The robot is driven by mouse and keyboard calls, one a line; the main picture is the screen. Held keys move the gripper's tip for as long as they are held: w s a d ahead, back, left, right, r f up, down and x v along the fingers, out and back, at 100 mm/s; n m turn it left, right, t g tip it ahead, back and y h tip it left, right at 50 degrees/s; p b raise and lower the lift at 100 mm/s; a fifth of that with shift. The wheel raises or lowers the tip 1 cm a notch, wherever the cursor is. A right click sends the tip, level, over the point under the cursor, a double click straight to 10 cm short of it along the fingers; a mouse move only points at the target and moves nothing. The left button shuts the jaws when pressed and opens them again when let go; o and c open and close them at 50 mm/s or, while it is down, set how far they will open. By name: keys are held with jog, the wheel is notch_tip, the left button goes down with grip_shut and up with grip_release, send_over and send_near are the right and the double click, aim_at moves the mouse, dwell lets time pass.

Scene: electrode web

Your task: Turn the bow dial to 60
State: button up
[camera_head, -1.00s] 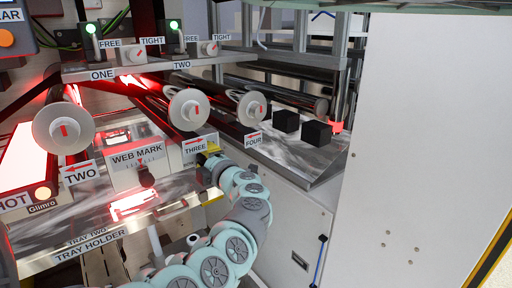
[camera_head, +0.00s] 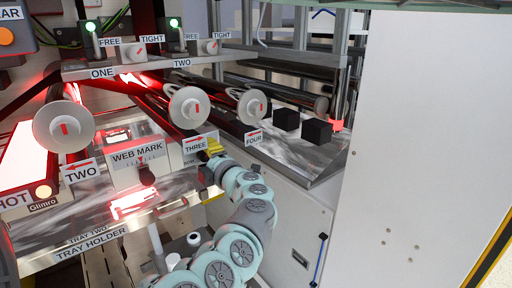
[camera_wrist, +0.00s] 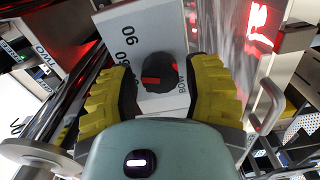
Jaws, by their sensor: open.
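The bow dial (camera_wrist: 160,72) is a dark round knob with red marks on a pale panel (camera_wrist: 133,38), with the word BOW beside it and turned numbers to its left. My gripper (camera_wrist: 158,75) is open, with one yellow finger on each side of the dial. I cannot tell whether the fingers touch it. In the head view my gripper (camera_head: 213,148) is at the right side of the small box (camera_head: 188,152) below the THREE sign. The dial is not clearly visible there, and its exact setting is hard to read.
A WEB MARK box (camera_head: 137,160) with its own dark knob (camera_head: 147,174) stands to the left. White-ended rollers (camera_head: 189,107) lie above. Two black cubes (camera_head: 317,132) sit on the metal shelf to the right. A pale cabinet wall (camera_head: 425,140) fills the right side.

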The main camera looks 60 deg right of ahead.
jog(key=v, duration=1.1)
jog(key=shift+w, duration=0.1)
